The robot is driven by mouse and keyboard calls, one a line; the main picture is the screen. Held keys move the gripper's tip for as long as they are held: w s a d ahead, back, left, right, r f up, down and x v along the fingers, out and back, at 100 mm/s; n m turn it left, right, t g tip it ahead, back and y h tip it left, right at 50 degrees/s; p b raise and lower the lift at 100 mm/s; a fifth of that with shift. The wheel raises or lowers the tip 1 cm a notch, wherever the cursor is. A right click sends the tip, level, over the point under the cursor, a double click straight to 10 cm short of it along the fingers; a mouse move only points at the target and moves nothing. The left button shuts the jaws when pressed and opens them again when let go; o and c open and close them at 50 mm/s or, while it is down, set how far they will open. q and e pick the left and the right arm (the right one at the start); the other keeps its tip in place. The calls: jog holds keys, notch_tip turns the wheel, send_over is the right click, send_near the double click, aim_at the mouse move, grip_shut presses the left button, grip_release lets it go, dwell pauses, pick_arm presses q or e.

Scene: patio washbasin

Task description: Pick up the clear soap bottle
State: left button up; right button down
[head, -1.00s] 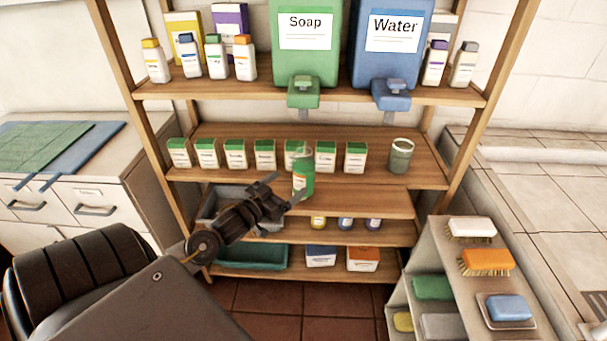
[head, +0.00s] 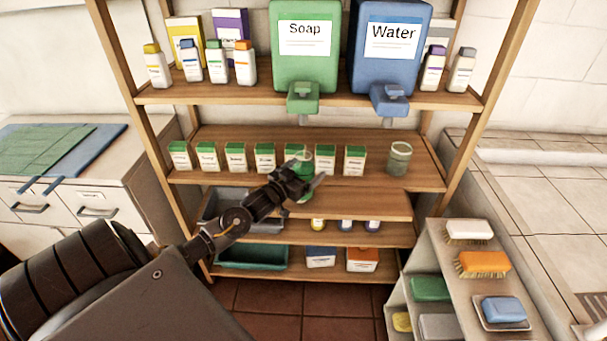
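One fingertip reaches past the bottle's right side. I cannot tell whether the fingers are closed on it. My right gripper is not in view.
A row of green-topped cartons (head: 236,157) stands just behind the bottle. A clear greenish jar (head: 399,158) is to the right. The soap dispenser (head: 303,50) and water dispenser (head: 391,60) overhang the shelf. A small rack of brushes (head: 450,240) stands front right.

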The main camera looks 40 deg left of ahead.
aim_at(298, 163)
pick_arm(q)
jog(key=shift+w, duration=0.7)
jog(key=c, duration=1.3)
jog(key=shift+c, duration=1.1)
jog(key=shift+r, duration=0.15)
jog(key=shift+r, duration=0.2)
notch_tip(298, 163, up, 2)
jog(key=shift+r+b, duration=0.15)
jog(key=shift+b, duration=0.3)
jog(key=s+r, duration=0.4)
jog(key=r, duration=0.1)
jog(key=shift+s+r, duration=0.2)
jog(key=shift+s, duration=0.05)
jog(key=s+r, duration=0.4)
jog(key=s, duration=0.5)
jog(key=shift+s+d+r, duration=0.2)
jog(key=shift+s+r, duration=0.05)
jog(key=shift+r, duration=0.1)
